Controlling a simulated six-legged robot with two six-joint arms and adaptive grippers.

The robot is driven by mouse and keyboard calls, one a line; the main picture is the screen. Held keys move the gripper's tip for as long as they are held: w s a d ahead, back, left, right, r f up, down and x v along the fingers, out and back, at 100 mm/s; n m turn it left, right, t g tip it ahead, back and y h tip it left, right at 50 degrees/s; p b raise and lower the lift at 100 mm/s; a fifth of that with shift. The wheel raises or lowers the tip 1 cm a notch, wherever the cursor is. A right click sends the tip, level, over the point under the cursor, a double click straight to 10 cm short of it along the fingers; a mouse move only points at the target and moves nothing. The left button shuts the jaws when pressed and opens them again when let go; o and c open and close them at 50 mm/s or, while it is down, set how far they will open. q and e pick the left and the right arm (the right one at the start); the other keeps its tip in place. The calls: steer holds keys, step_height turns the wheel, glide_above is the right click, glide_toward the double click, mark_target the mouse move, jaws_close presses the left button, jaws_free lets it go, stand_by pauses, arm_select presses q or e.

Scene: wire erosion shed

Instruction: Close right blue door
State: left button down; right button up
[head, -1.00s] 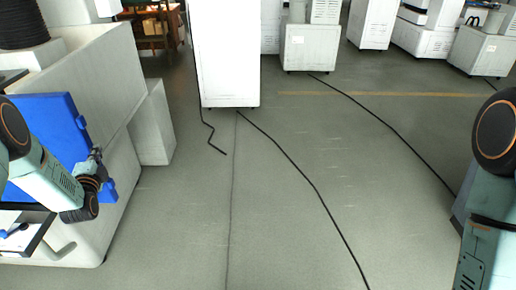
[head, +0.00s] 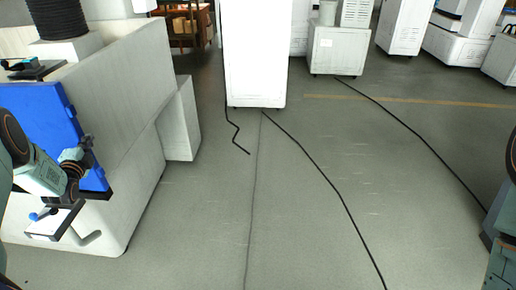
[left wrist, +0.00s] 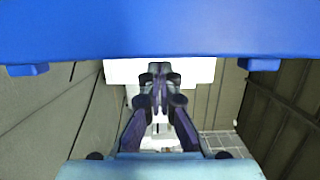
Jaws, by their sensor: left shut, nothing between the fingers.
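A blue door (head: 40,115) stands at the left of the head view, in front of the white machine's side. My left gripper (head: 86,146) is at the door's right edge, shut and empty; whether it touches the door cannot be told. In the left wrist view the blue door (left wrist: 160,30) crosses the whole top, and the shut left gripper (left wrist: 160,70) points at its lower edge. The door's left end is cut off or hidden behind my left arm. My right arm shows at the right edge, but its gripper is out of view.
The white machine (head: 130,100) fills the left side, with a box-like part (head: 181,120) jutting right. A tall white cabinet (head: 256,55) stands ahead. Black cables (head: 318,180) run over the floor. The grey floor (head: 200,220) in the middle is otherwise open.

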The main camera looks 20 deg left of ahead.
arm_select(q)
steer(key=shift+s+a, duration=0.25)
steer(key=shift+a, duration=0.55)
steer(key=shift+r, duration=0.1)
steer(key=shift+a, duration=0.1)
